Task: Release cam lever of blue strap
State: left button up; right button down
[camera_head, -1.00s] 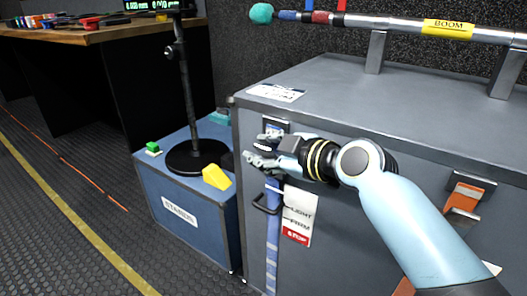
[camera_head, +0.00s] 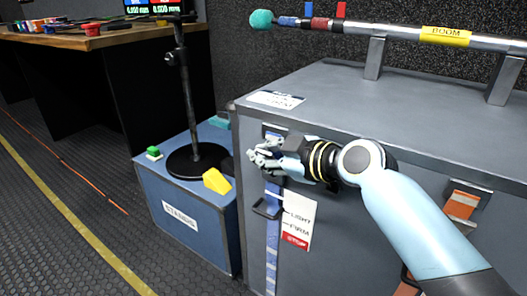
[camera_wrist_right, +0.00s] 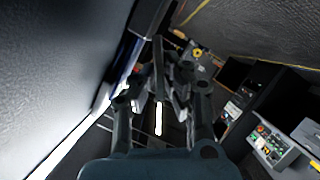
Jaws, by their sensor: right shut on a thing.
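The blue strap (camera_head: 272,240) runs down the front of the large grey case. My right gripper (camera_head: 260,157) is at the upper part of the strap, just under the case's top edge. Its fingers are shut on a dark bar-like part (camera_wrist_right: 158,62), which looks like the cam lever; in the head view the hand covers it. The right gripper (camera_wrist_right: 160,78) also shows in the right wrist view, fingers either side of the bar. My left gripper is not in view.
A tag (camera_head: 298,218) reading LIGHT, FIRM, STOP hangs beside the strap, below the hand. The grey case (camera_head: 330,95) carries a boom pole (camera_head: 390,25). A blue STANDS case (camera_head: 175,190) with a black stand (camera_head: 184,90) and a yellow wedge (camera_head: 216,181) is close at left.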

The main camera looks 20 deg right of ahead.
dwell(0.3)
jog(key=c, duration=1.4)
grip_release()
jog(key=shift+c, duration=0.2)
jog(key=v, duration=1.2)
jog(key=shift+d+r, duration=0.1)
jog(key=shift+r, duration=0.05)
